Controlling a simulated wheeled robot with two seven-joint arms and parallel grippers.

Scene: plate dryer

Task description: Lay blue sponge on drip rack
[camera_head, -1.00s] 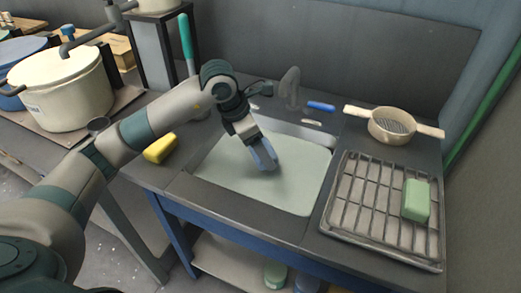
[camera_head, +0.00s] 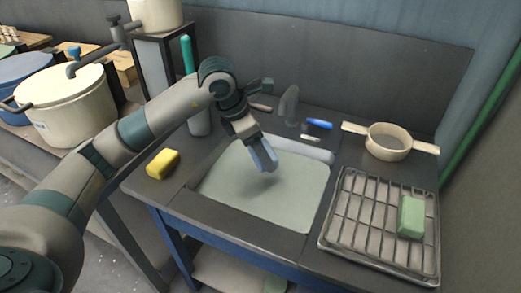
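My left gripper (camera_head: 263,158) hangs over the sink basin (camera_head: 290,195), pointing down. Blue-grey surfaces show at its fingertips; I cannot tell whether these are only the fingers or also a blue sponge between them. No separate blue sponge is clearly seen elsewhere. The drip rack (camera_head: 345,215), a wire grid in a dark tray, lies right of the sink. A green sponge (camera_head: 411,216) lies on its right part. A yellow sponge (camera_head: 163,163) lies on the counter left of the sink. My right gripper is out of view.
A blue-handled tool (camera_head: 320,123) lies behind the sink near the faucet (camera_head: 289,105). A strainer (camera_head: 388,142) with two flat handles stands behind the rack. A cream pot (camera_head: 68,105) is at the left. The rack's left and middle parts are bare.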

